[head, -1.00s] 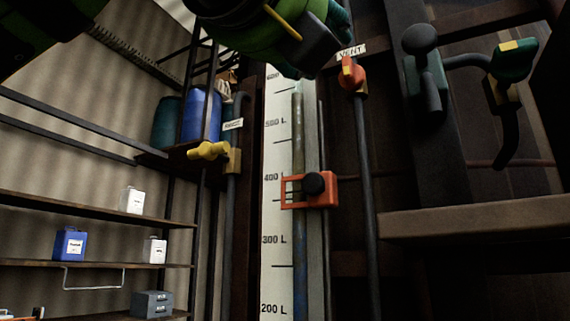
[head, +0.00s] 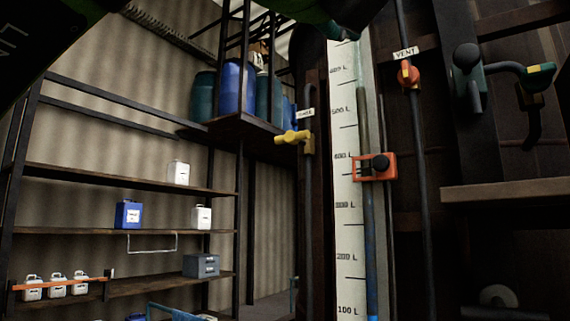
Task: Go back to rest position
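Dark green and black parts of my own arms cross the top left corner and the top middle of the head view. No fingertips of either gripper can be made out. A tall white level scale (head: 347,230) stands upright with a gauge tube (head: 370,240) beside it. A red-orange valve handle (head: 409,74) is under the VENT label (head: 405,53). A yellow valve handle (head: 293,138) sits on a pipe left of the scale. My arms appear apart from these handles.
Shelves (head: 130,234) at the left carry white jugs, a blue canister (head: 128,214) and a grey box (head: 201,265). Blue drums (head: 236,88) stand on a high platform. A ledge (head: 510,190) and a green-handled lever (head: 540,76) are at the right.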

